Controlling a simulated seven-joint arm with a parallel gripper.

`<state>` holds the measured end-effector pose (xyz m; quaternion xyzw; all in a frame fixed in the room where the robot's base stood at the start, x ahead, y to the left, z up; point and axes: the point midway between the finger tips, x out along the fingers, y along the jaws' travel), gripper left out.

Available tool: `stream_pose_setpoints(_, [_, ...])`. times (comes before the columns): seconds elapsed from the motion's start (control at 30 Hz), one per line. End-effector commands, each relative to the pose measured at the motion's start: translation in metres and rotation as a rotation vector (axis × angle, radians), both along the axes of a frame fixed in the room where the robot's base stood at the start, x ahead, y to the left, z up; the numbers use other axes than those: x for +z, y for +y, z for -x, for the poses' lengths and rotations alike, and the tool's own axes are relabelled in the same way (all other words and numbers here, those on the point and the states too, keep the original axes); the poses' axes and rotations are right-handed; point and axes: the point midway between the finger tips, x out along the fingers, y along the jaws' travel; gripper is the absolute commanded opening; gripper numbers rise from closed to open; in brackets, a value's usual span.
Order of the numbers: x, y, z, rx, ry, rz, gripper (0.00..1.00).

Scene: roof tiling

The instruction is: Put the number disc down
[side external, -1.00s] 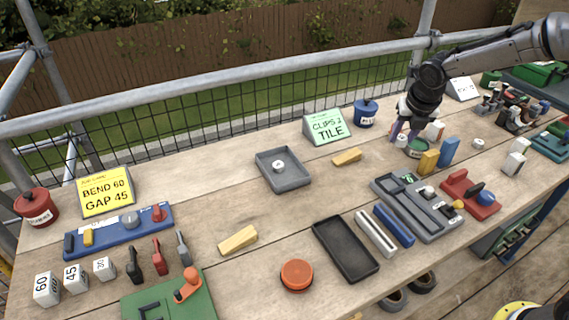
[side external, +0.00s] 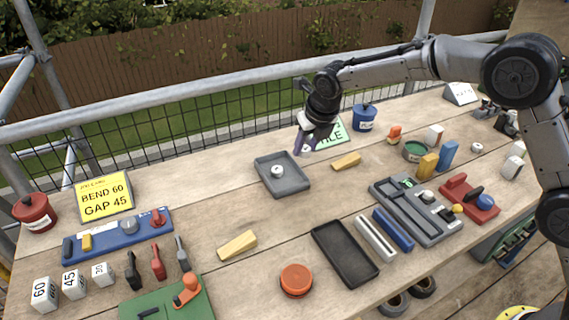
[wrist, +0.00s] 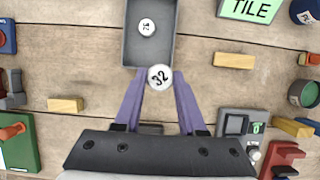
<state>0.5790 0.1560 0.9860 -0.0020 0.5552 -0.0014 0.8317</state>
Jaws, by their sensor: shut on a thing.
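My gripper (side external: 303,145) has purple fingers and is shut on a white number disc marked 32 (wrist: 159,77). In the wrist view the held disc shows just below the tray's near wall (wrist: 148,66). Another white number disc (side external: 277,170) lies inside the tray; it also shows in the wrist view (wrist: 147,27), with its number turned and hard to read. The disc's height above the table is hard to tell.
A green sign (side external: 335,135) stands close behind my gripper, partly hidden by it. A blue tin (side external: 364,117) is right of the sign. A yellow wooden block (side external: 346,161) lies right of the tray. The tray has bare floor around its disc.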

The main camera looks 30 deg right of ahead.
Motion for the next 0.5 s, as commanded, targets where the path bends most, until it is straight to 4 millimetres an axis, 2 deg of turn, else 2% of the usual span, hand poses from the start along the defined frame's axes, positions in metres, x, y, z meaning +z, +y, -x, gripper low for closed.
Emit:
stream_pose_setpoints(0.1, [-0.011, 0.006, -0.022, -0.001, 0.000, 0.000, 0.00])
stream_pose_setpoints(0.3, [-0.043, 0.013, -0.050, 0.000, 0.003, 0.001, 0.00])
stream_pose_setpoints(0.5, [-0.063, 0.017, -0.067, 0.000, 0.001, 0.000, 0.00])
